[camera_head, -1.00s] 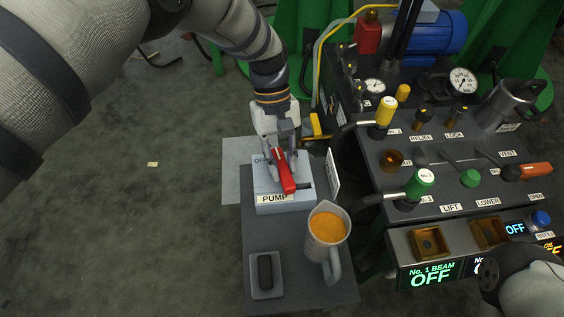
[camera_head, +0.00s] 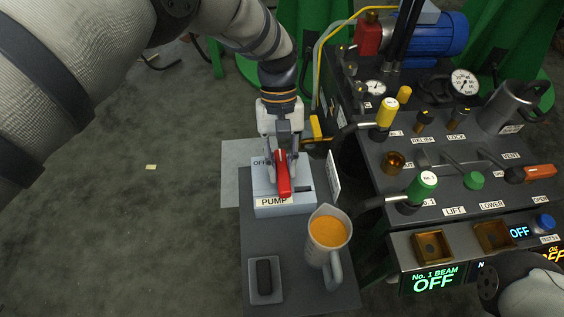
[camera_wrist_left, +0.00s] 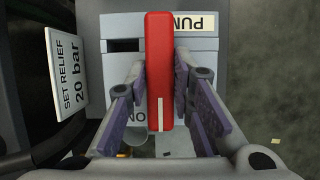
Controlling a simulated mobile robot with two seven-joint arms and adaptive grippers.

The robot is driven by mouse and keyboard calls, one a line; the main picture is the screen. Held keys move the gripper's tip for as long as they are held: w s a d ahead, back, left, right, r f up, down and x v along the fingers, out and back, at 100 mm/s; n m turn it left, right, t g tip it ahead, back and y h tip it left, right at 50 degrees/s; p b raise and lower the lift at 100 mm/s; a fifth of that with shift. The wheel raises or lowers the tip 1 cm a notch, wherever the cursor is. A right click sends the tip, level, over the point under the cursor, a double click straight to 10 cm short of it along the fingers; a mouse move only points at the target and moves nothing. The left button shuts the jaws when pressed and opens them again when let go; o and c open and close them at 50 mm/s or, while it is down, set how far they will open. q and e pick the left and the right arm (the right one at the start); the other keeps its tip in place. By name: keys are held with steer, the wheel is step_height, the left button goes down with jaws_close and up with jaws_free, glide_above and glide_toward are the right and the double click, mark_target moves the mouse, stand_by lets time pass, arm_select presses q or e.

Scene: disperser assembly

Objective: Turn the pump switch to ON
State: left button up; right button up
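The pump switch is a red bar handle (camera_head: 283,178) on a pale box (camera_head: 263,190) labelled PUMP. In the head view the handle lies nearly straight along the box, with the OFF label at its far left. My left gripper (camera_head: 280,160) is over the handle's far part. In the left wrist view, its fingers (camera_wrist_left: 160,85) straddle the red handle (camera_wrist_left: 158,60), with narrow gaps visible on both sides. My right gripper is not seen.
A jug of orange liquid (camera_head: 328,235) and a small dark item in a tray (camera_head: 264,280) stand in front of the box. A control panel with levers (camera_head: 450,165) is at right. A SET RELIEF 20 bar sign (camera_wrist_left: 75,88) stands close beside the box.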

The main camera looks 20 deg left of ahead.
arm_select(q)
steer(key=o, duration=0.4)
steer(key=v, duration=1.2)
steer(key=shift+a+f, duration=0.1)
